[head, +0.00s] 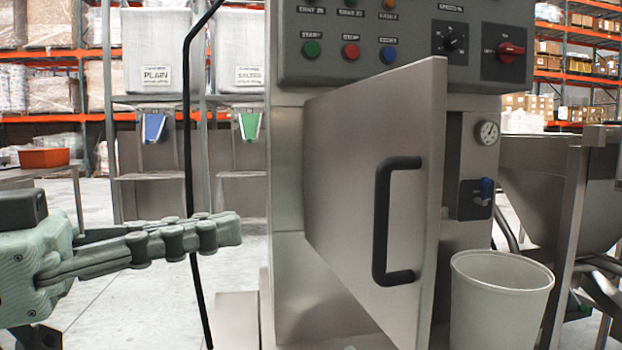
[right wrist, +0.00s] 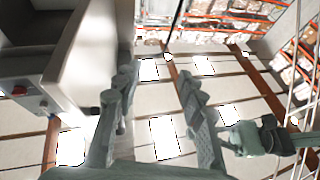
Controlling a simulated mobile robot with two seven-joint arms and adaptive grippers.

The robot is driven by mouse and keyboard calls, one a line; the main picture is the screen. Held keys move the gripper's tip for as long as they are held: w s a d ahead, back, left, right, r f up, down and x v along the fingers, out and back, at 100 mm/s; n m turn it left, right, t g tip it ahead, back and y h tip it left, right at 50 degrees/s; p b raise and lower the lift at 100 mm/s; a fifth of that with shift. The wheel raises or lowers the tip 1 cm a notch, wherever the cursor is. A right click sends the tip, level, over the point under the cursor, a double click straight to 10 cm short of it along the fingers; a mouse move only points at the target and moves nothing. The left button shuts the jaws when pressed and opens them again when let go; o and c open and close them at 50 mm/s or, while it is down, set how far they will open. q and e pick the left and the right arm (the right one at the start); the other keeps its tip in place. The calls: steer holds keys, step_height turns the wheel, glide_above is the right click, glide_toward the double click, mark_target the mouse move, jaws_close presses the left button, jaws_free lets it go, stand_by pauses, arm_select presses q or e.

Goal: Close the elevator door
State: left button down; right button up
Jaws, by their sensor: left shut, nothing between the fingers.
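The elevator door (head: 375,190) is a brushed steel panel on the front of the steel machine cabinet (head: 288,190). It stands ajar, swung out toward me with its free edge at the right. Its black bar handle (head: 384,222) is upright near that edge. My left gripper (head: 230,230) is shut and empty, left of the cabinet and pointing right, apart from the door. My right gripper (right wrist: 156,78) is open and empty in the right wrist view, with the ceiling behind it. It does not show in the head view.
A control panel (head: 400,45) with buttons and knobs sits above the door. A white bucket (head: 500,300) stands right of the door's free edge. A steel hopper frame (head: 570,190) is at the right. Bins (head: 158,50) on a stand and a black cable (head: 187,130) are at the left.

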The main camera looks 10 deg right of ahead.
steer(key=d+f+g+h+p, duration=0.25)
steer(key=d+f+g, duration=0.2)
steer(key=f, duration=0.45)
steer(key=d+f+g+h+p, duration=0.25)
steer(key=f+g, duration=0.25)
steer(key=f, duration=0.3)
arm_select(q)
steer(key=p, duration=0.3)
glide_toward(375, 211)
steer(key=p+x, duration=0.1)
steer(key=x, duration=0.4)
steer(key=shift+w+d+r, duration=0.1)
steer(key=shift+d, duration=0.3)
steer(key=shift+w+d, duration=0.2)
steer(key=shift+d, duration=0.3)
arm_select(e)
steer(key=s+d+f+m+g+h, duration=0.2)
steer(key=s+d+f+g+h, duration=0.2)
steer(key=s+d+f+g, duration=0.4)
steer(key=shift+s+d+f+h, duration=0.3)
steer(key=shift+s+d+f, duration=1.15)
steer(key=shift+d+f, duration=0.7)
